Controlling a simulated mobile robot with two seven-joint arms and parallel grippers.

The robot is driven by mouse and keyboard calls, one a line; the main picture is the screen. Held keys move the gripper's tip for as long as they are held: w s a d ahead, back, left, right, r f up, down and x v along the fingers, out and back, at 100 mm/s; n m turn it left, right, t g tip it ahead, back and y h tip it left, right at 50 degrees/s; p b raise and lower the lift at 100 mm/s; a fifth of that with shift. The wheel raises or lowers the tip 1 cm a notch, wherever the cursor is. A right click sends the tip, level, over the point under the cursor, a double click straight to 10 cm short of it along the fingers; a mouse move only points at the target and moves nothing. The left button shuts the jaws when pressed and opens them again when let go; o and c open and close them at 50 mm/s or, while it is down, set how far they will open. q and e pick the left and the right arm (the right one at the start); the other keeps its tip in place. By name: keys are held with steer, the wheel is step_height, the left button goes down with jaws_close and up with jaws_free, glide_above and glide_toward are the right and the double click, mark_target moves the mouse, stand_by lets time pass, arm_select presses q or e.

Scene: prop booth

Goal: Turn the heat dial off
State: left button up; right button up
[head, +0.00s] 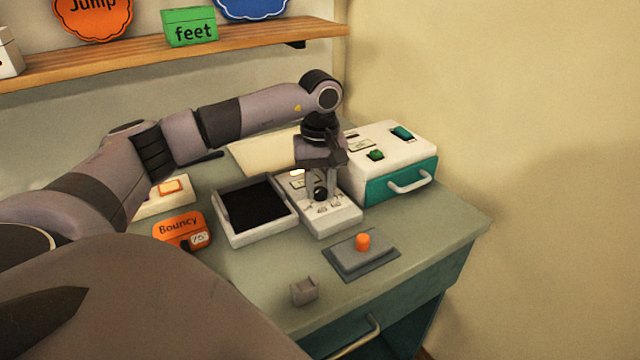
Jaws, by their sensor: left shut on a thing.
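The heat dial (320,194) is a small black knob on a white control panel (345,217) in the middle of the table. The panel has small printed marks in front of the knob and a small lit spot (297,172) near its back left. My left gripper (321,192) points down from above, its fingers on either side of the dial and shut on it. The fingers and wrist hide part of the knob, so its exact setting cannot be read. My right gripper is not in view.
A white-rimmed black tray (227,239) adjoins the panel on the left. A white and teal box (402,187) with green switches and a handle stands at right. A grey base with an orange knob (363,241), a small grey block (304,291) and an orange sign (180,229) stand nearer.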

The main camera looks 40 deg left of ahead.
mark_target(320, 190)
arm_select(q)
steer(key=shift+m, duration=0.3)
steer(key=o, duration=1.1)
steer(key=shift+c, duration=0.2)
steer(key=shift+r, duration=0.1)
step_height(320, 190, up, 7)
steer(key=shift+r, duration=0.1)
